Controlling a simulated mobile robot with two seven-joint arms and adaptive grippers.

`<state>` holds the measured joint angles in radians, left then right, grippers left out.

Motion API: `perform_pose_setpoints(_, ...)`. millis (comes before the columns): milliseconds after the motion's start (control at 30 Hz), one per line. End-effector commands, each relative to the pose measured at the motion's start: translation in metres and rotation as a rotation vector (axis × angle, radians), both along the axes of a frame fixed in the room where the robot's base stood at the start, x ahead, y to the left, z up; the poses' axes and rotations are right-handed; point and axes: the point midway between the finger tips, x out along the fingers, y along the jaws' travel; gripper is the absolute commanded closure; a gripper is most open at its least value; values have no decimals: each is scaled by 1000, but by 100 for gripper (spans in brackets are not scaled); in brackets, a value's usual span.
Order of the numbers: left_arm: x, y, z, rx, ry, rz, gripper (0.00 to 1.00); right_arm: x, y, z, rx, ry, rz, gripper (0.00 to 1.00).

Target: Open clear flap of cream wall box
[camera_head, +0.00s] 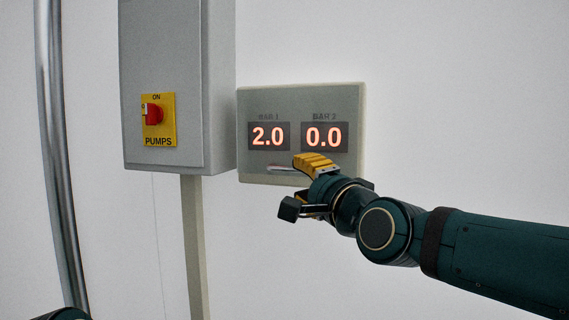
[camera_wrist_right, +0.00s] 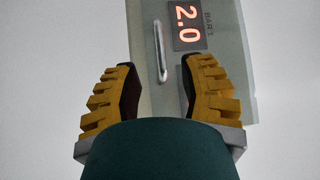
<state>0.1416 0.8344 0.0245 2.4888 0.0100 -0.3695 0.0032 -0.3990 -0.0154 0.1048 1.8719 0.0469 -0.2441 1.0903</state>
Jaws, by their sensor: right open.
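The cream wall box (camera_head: 362,110) is fixed to the wall in the middle of the head view. Its clear flap (camera_head: 297,101) looks closed flat over the front. Through it show the red readouts 2.0 and 0.0. A slim silver handle (camera_head: 284,169) lies along the flap's lower part. My right gripper (camera_head: 296,184) is open and empty in front of the box's lower edge, its yellow-backed finger overlapping the handle's right end in the head view. In the right wrist view, the handle (camera_wrist_right: 160,52) is ahead of the gap between the two fingers (camera_wrist_right: 157,82). My left gripper is out of view.
A grey cabinet (camera_head: 180,55) with a red and yellow PUMPS switch (camera_head: 154,113) stands close left of the box. A conduit (camera_head: 194,240) runs down below it. A metal pipe (camera_head: 60,160) is at far left. The wall right of the box is clear.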

Motion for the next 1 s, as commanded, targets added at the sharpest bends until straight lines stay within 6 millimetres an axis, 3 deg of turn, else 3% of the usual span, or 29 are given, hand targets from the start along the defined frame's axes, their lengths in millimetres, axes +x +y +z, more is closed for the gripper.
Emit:
perform_pose_setpoints(200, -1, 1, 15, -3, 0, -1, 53, 36, 20, 7, -1, 0, 1, 59)
perform_pose_setpoints(400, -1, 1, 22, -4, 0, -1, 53, 58, 30, 9, -1, 0, 1, 59)
perform_pose_setpoints(867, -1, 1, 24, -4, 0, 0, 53, 67, 34, 9, 0, -1, 0, 56)
perform_pose_setpoints(900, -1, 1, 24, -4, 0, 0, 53, 67, 34, 9, 0, -1, 0, 70)
perform_pose_setpoints(1000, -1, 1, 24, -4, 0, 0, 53, 66, 34, 9, 0, -1, 0, 100)
